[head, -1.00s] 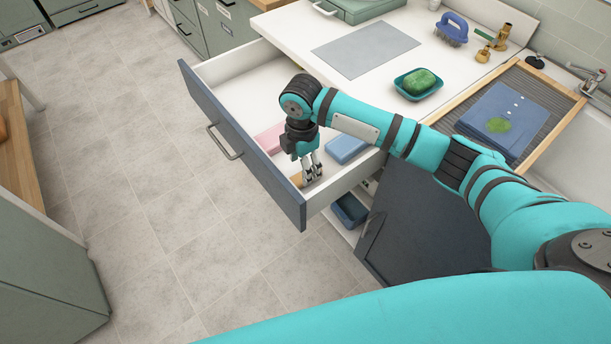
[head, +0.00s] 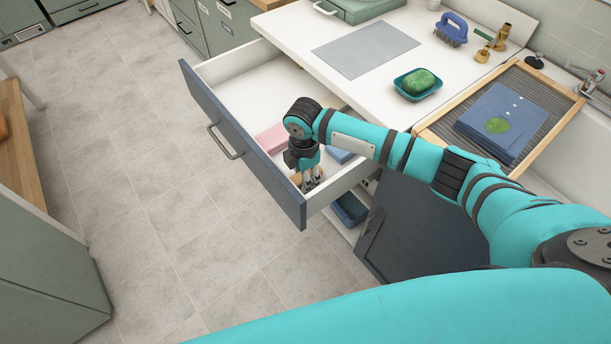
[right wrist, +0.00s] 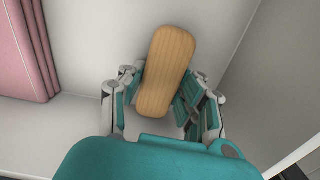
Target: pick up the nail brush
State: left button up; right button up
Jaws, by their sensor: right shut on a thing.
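The nail brush (right wrist: 166,68) is an oblong block with a light wooden back, lying in the front corner of the open drawer (head: 241,148). In the right wrist view it sits tilted between the two fingers of my right gripper (right wrist: 166,92), which is shut on it. In the head view my right gripper (head: 311,183) is low inside the drawer, and only a small bit of the brush (head: 296,178) shows beside it. The brush's bristles are hidden. My left gripper is not in view.
A pink folded cloth (head: 271,138) and a blue item (head: 339,155) lie in the drawer near my gripper. Drawer walls are close.

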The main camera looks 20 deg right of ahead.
grip_shut()
jog(key=shift+r, duration=0.15)
notch_tip(320, 180, up, 9)
jog(key=shift+r, duration=0.4)
